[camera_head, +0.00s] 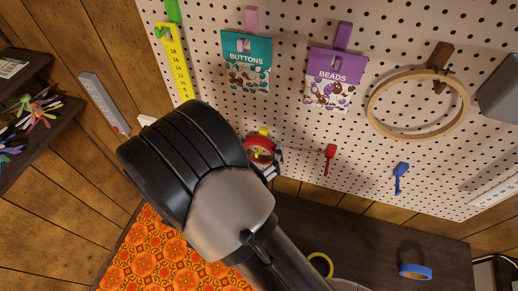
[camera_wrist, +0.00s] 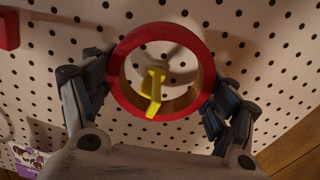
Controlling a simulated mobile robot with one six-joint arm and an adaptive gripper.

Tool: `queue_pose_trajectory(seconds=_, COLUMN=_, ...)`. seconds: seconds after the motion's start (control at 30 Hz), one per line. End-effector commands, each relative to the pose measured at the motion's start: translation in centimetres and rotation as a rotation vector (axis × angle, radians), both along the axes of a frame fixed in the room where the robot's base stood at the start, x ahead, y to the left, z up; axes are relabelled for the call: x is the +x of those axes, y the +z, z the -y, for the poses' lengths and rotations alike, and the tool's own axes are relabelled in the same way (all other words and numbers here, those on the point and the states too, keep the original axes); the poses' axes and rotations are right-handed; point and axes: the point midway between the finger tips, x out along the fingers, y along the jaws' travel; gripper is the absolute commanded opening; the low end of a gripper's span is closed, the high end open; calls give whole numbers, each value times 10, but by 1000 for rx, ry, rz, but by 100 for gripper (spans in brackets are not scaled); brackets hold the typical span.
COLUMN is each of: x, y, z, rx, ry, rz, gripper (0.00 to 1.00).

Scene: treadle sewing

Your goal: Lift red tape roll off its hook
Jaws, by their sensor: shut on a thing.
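The red tape roll (camera_wrist: 202,62) is a ring close to the pegboard in the wrist view, with the yellow hook (camera_wrist: 153,88) showing through its opening. My gripper (camera_wrist: 160,85) has one finger on each side of the roll and is shut on it. In the head view the roll (camera_head: 260,149) shows just beyond my arm, with the yellow hook (camera_head: 263,131) at its top. My gripper (camera_head: 272,162) is mostly hidden behind my arm there. The roll is still around the hook; whether it touches the hook is hard to tell.
On the pegboard (camera_head: 300,120) hang a buttons packet (camera_head: 246,82), a beads packet (camera_head: 333,92), a wooden hoop (camera_head: 375,122), a yellow ruler (camera_head: 177,65), an empty red hook (camera_head: 330,156) and a blue hook (camera_head: 401,177). A blue tape roll (camera_head: 415,271) lies on the dark table below.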

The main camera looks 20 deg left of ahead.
Motion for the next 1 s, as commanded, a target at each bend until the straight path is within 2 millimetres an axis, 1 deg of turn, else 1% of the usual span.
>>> queue_pose_trajectory(seconds=0.17, x=-2, y=0, z=0, rx=0, ry=1, rz=0, gripper=56)
queue_pose_trajectory(seconds=1.0, x=-44, y=-1, z=4, rx=0, ry=3, rz=-1, gripper=56)
